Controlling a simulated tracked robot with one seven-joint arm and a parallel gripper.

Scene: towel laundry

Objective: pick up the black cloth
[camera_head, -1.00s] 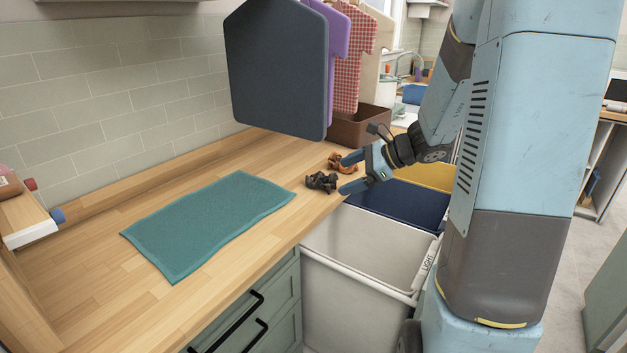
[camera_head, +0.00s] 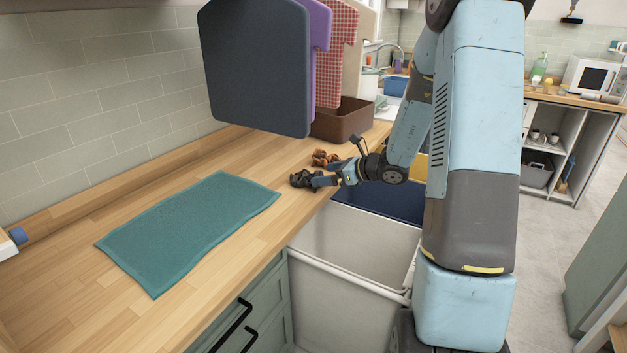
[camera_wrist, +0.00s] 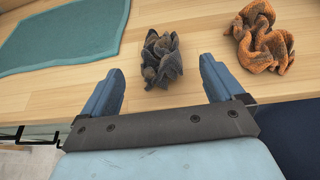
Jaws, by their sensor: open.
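The black cloth (camera_head: 305,178) is a small crumpled heap on the wooden counter near its front edge. In the wrist view the black cloth (camera_wrist: 162,58) lies just beyond and between my fingertips. My gripper (camera_head: 323,176) reaches in from the right at counter level. In the wrist view my gripper (camera_wrist: 160,75) is open and empty, with a blue finger on each side. In the head view I cannot tell whether a fingertip touches the cloth.
A crumpled orange-brown cloth (camera_head: 325,158) lies behind the black one. A flat teal towel (camera_head: 190,230) covers the counter at left. A brown box (camera_head: 340,122) stands behind. A dark hanging board (camera_head: 255,70) overhangs the counter. Open bins (camera_head: 350,285) stand below the counter's front edge.

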